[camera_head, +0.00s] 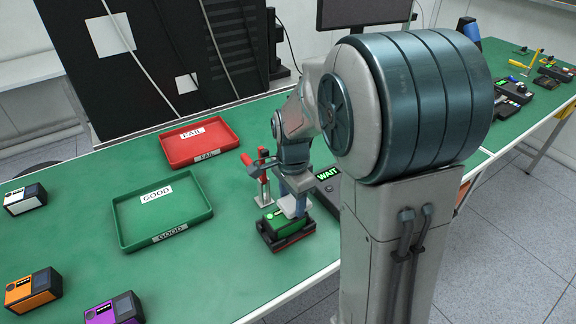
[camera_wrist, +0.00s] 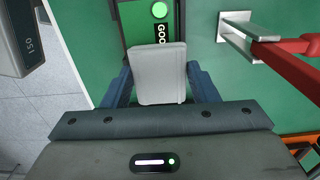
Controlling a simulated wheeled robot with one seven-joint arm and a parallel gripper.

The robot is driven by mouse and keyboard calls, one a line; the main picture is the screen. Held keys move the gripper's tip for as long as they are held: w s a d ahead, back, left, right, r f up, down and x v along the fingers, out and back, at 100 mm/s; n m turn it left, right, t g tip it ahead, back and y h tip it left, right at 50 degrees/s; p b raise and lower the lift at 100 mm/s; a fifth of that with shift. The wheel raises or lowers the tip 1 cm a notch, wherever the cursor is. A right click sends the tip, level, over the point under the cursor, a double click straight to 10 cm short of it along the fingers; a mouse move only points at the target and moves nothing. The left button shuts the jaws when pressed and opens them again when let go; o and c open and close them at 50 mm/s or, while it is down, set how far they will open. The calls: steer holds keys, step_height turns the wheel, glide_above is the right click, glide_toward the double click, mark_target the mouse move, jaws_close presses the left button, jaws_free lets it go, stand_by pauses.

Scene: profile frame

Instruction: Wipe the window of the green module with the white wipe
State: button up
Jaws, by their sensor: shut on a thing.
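The green module (camera_head: 286,226) sits in a dark and red holder (camera_head: 291,242) near the front edge of the green table. My gripper (camera_head: 293,200) is above it, pointing down, shut on the white wipe (camera_head: 289,208). In the wrist view the wipe (camera_wrist: 158,76) is a pale folded block between the two blue fingers. Beyond it the green module (camera_wrist: 132,22) shows a dark strip with a lit green circle and part of the word GOOD. The wipe hides the rest of the module. I cannot tell whether the wipe touches the window.
A red-handled clamp (camera_head: 263,180) stands just behind the module. A box reading WAIT (camera_head: 327,174) is to its right. The green GOOD tray (camera_head: 122,228) and red FAIL tray (camera_head: 176,160) lie left, empty. White (camera_head: 25,199), orange (camera_head: 33,290) and purple (camera_head: 113,311) modules stand farther left.

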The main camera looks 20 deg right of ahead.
steer(key=shift+w+a+f, duration=0.1)
steer(key=shift+w+a, duration=0.1)
steer(key=shift+w, duration=0.1)
steer(key=r+p, duration=0.1)
steer(key=r, duration=0.1)
steer(key=r+p, duration=0.2)
steer(key=r, duration=0.1)
steer(key=shift+w, duration=0.2)
steer(key=shift+r+p, duration=1.55)
steer(key=shift+r, duration=0.15)
steer(key=shift+s+f, duration=0.1)
